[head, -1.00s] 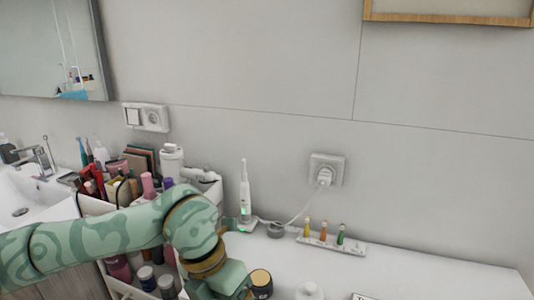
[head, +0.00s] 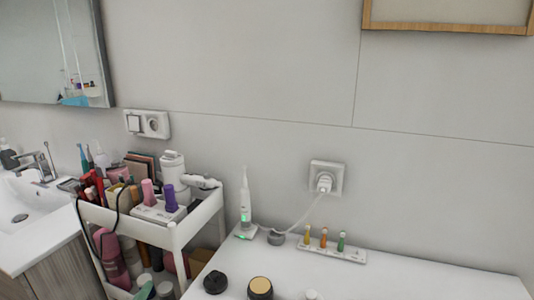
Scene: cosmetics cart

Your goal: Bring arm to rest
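Neither of my arms nor grippers shows in the head view now. The white cosmetics cart (head: 190,226) stands between the sink and the white counter. A pink bottle (head: 148,192) and a purple bottle (head: 170,198) stand in a white holder on its upper tier. A white electric toothbrush (head: 245,204) stands upright on the counter near the wall. A white rack (head: 333,253) holds yellow, orange and green small items. A dark round lid (head: 215,282) and a jar with a tan top (head: 260,288) are at the counter's front.
The white sink (head: 30,205) with a faucet (head: 43,168) is at the left. A plug sits in the wall socket (head: 327,178), its cord running down to a small grey base (head: 277,238). The counter's right part (head: 440,284) is clear.

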